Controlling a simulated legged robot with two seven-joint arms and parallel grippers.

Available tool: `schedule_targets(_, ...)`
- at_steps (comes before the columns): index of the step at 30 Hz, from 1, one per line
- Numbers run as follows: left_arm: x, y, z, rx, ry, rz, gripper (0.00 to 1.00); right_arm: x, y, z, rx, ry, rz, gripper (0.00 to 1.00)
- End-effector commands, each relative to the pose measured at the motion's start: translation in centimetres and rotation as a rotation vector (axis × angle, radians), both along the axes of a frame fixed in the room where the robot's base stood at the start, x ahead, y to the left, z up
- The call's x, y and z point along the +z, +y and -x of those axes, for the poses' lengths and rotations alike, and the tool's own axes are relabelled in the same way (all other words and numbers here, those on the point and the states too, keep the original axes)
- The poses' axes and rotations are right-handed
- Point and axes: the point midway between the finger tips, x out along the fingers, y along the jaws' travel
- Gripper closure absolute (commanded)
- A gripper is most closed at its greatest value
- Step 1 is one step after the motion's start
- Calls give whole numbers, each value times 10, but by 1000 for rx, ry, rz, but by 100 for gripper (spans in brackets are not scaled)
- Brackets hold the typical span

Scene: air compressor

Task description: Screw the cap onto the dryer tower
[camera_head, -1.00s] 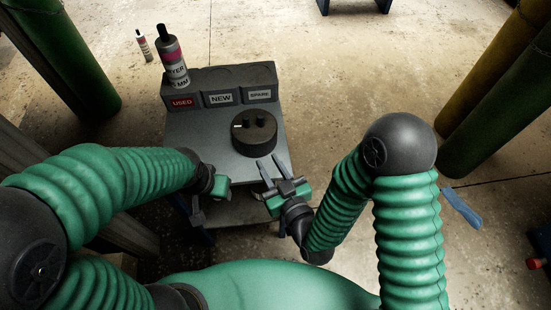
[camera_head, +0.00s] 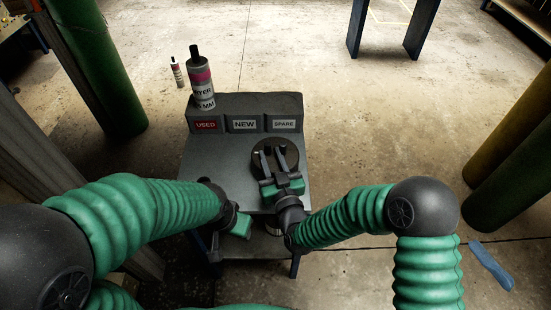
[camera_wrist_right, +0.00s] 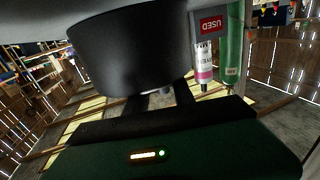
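A black round cap (camera_head: 262,147) sits at the right of the grey bench top. My right gripper (camera_head: 275,158) is over it, its two fingers apart and overlapping the cap's top in the head view. In the right wrist view a large black cylinder (camera_wrist_right: 130,55), which looks like the cap, is close in front of the spread fingers (camera_wrist_right: 160,100). I cannot tell if they touch it. My left gripper (camera_head: 236,222) is at the bench's front edge, away from the cap; its fingers do not show clearly. I cannot make out a separate dryer tower.
A dryer cartridge (camera_head: 201,85) stands upright in the USED slot of the rack (camera_head: 245,108). The NEW and SPARE slots look empty. A smaller bottle (camera_head: 177,72) is behind, left. The left of the bench top (camera_head: 210,160) is clear. Green cylinders (camera_head: 95,70) stand at both sides.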

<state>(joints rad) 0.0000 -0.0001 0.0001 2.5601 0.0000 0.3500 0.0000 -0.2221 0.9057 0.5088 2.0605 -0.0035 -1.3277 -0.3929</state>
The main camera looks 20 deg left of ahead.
Motion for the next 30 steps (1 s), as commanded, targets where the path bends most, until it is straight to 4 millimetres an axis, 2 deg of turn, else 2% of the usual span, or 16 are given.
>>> schedule_targets(3,-2,0,0,0,0,0,52,0,7,-11,-1,-1,-2,70)
schedule_targets(9,-2,0,0,0,0,0,52,1,7,-11,0,0,0,70)
schedule_targets(16,-2,0,0,0,0,0,52,1,7,-11,0,0,0,100)
schedule_targets(30,-2,0,0,0,0,0,52,0,7,-11,-1,1,1,100)
